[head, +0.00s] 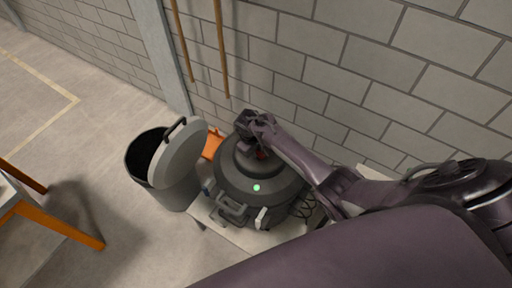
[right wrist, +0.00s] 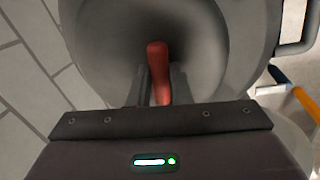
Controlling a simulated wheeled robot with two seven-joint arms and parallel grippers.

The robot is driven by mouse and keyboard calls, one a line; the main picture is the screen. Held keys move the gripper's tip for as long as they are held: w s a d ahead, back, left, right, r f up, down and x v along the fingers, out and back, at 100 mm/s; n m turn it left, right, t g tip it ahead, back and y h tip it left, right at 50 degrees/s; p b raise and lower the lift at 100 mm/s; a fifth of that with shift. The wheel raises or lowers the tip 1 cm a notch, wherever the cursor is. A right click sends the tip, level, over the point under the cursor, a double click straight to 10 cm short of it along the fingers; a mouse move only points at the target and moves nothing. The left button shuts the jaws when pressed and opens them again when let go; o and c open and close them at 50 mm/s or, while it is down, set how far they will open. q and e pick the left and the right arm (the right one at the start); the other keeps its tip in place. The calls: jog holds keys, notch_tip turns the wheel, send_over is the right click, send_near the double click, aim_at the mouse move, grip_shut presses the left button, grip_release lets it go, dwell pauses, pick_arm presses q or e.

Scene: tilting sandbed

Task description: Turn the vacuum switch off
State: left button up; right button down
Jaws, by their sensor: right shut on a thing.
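The vacuum (head: 262,190) is a dark grey drum with a domed top, standing by the block wall in the head view. A green light (head: 256,187) glows on its front. The red switch (right wrist: 157,58) is a lever on the vacuum's top, seen best in the right wrist view; only a bit of red shows in the head view. My right gripper (right wrist: 160,85) has its two fingers on either side of the red switch and is shut on it. In the head view the right gripper (head: 258,150) reaches over the vacuum's top. My left gripper is not in view.
A grey bin (head: 170,185) with its lid (head: 180,153) tilted up stands left of the vacuum. An orange item (head: 212,143) lies behind. Two wooden poles (head: 221,50) lean on the wall. An orange-legged table (head: 60,224) is at the left. Floor between is clear.

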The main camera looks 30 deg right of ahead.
jog(key=shift+n+t+p, duration=0.3)
jog(key=shift+n+p, duration=0.05)
jog(key=shift+n, duration=0.85)
jog(key=c, duration=1.3)
grip_release()
jog(key=shift+v, duration=3.9)
jog(key=shift+d, duration=0.1)
